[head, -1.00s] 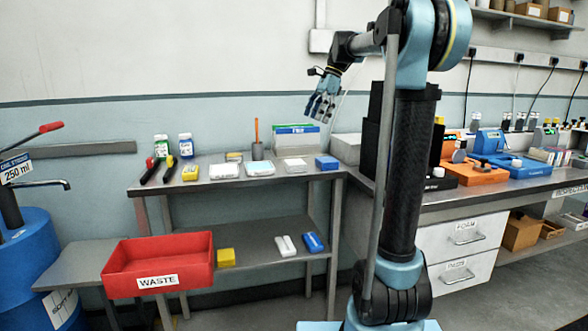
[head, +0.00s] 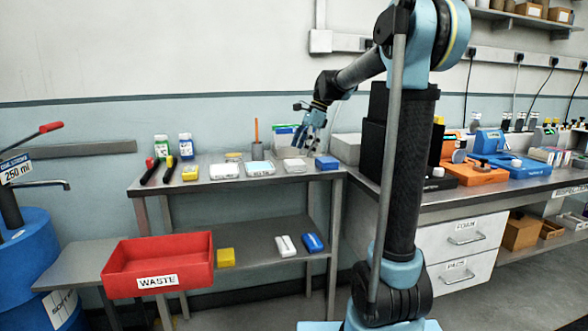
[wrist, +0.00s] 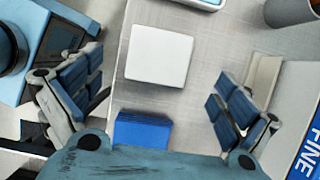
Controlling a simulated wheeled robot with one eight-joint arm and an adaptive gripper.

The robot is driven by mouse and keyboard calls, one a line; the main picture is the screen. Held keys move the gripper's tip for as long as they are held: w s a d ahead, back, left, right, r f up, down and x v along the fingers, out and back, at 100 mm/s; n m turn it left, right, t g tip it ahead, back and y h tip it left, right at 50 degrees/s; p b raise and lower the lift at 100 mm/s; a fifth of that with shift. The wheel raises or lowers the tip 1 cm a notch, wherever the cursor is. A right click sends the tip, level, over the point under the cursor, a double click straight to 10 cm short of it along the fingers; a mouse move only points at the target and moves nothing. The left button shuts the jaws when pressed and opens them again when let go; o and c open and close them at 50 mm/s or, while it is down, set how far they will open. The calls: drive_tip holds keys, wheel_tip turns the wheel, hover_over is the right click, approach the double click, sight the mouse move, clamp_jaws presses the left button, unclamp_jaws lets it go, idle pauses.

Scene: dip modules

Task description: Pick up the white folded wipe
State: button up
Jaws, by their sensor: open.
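The white folded wipe (wrist: 158,56) is a flat, pale square lying on the metal bench top, seen from above in the wrist view. In the head view the wipe (head: 295,165) lies near the right end of the upper shelf, left of a blue block (head: 327,162). My gripper (wrist: 158,100) is open and empty, with its blue-padded fingers spread wide to either side of the wipe in the wrist view. In the head view my gripper (head: 306,143) hangs above and slightly behind the wipe, apart from it.
The blue block (wrist: 143,130) lies close to the wipe. Scales-like white items (head: 224,171) sit further left on the bench. A red waste bin (head: 158,265) stands lower left.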

sight(296, 161)
drive_tip(key=x, duration=0.4)
drive_tip(key=shift+a+f, duration=0.3)
drive_tip(key=shift+a, duration=0.05)
drive_tip(key=shift+c, duration=0.6)
drive_tip(key=c, duration=0.8)
